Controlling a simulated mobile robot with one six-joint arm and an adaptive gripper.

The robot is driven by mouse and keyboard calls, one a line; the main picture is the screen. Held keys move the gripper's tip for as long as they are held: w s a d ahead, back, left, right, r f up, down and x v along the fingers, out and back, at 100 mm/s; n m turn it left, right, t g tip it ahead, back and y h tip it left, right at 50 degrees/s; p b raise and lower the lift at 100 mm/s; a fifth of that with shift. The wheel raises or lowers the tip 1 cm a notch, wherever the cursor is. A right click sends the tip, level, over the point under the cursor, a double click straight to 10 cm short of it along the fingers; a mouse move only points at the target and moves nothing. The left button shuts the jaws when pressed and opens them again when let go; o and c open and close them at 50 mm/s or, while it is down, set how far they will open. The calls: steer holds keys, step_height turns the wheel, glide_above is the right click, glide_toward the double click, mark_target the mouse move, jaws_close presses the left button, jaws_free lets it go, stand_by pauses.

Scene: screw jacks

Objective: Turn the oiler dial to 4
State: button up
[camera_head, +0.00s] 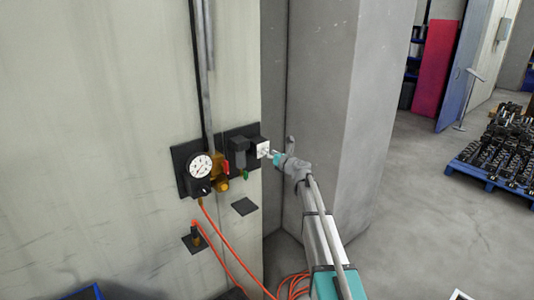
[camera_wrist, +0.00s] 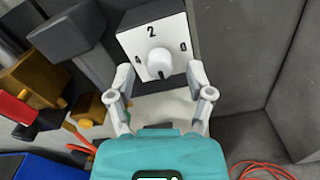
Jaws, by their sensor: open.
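The oiler dial (camera_wrist: 160,62) is a round white knob on a white square face (camera_wrist: 135,45) in the wrist view. The face reads 4 at left, 2 at top and 0 at right. A small dark mark shows at the knob's lower edge; I cannot tell for sure that it is the pointer. My gripper (camera_wrist: 161,75) is open, with one finger on each side of the knob and visible gaps between. In the head view the white dial face (camera_head: 263,148) is on the wall, and my gripper (camera_head: 273,155) is close in front of it.
Left of the dial are a round gauge (camera_head: 201,166), a brass fitting (camera_head: 220,172) with a red handle (camera_head: 226,167), and a dark grey unit (camera_head: 240,152). An orange hose (camera_head: 224,246) hangs below. A concrete pillar (camera_head: 345,120) stands right of the dial, beside my arm.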

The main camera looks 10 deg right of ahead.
steer(key=shift+x, duration=0.85)
steer(key=shift+c, duration=0.2)
jaws_close()
